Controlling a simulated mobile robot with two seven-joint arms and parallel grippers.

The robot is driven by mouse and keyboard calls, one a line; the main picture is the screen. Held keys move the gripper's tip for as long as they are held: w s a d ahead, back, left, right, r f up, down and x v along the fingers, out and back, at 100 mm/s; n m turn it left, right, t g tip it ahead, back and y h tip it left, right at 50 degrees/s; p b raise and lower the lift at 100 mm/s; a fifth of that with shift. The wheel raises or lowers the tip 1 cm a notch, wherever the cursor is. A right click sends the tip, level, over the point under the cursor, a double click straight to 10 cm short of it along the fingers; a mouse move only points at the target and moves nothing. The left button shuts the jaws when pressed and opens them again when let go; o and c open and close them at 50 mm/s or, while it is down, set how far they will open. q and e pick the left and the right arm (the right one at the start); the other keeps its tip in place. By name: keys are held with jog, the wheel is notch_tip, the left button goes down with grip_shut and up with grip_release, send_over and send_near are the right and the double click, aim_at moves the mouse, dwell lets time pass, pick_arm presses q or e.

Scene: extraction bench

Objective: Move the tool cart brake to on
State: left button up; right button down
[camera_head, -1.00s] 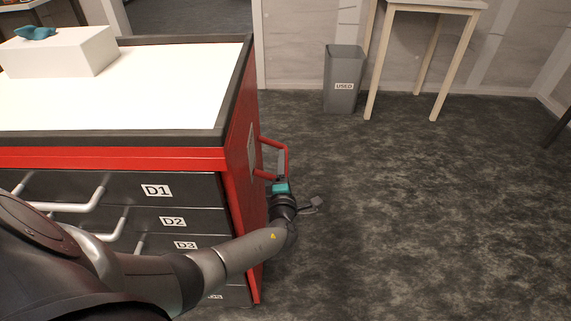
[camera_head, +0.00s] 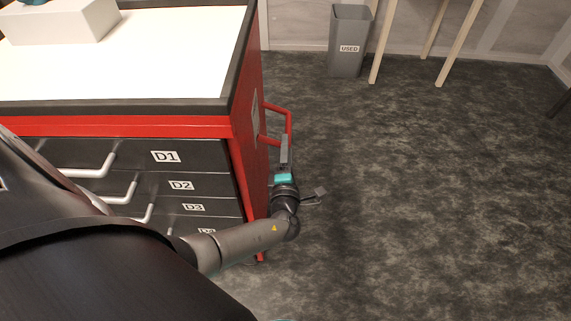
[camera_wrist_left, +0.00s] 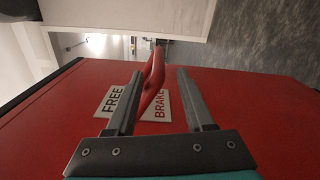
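The tool cart (camera_head: 180,126) is red and black with a white top. A red looped bar (camera_head: 289,122) juts from its right side, near a label plate (camera_head: 255,118). My left gripper (camera_head: 286,142) is beside the cart's right side, at the lower part of that bar. In the left wrist view the gripper (camera_wrist_left: 160,72) is open, with a red bar (camera_wrist_left: 153,84) showing between its two fingers. Behind the bar is a plate reading FREE (camera_wrist_left: 114,99) on the left and BRAKE (camera_wrist_left: 159,106) on the right. Whether a finger touches the bar cannot be told. My right gripper is out of view.
Drawers with bar handles, D1 (camera_head: 165,157) at the top, face my side. A white box (camera_head: 65,22) stands on the cart top. A grey bin marked USED (camera_head: 347,45) and a wooden-legged table (camera_head: 460,40) are at the back. The floor (camera_head: 430,190) right of the cart is clear.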

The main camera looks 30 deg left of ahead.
pick_arm(q)
jog(key=p+v, duration=0.2)
jog(key=v, duration=0.6)
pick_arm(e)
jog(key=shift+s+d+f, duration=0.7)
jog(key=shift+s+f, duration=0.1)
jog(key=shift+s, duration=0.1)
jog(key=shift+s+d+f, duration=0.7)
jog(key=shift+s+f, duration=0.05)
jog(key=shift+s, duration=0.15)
pick_arm(q)
jog(key=shift+s, duration=0.1)
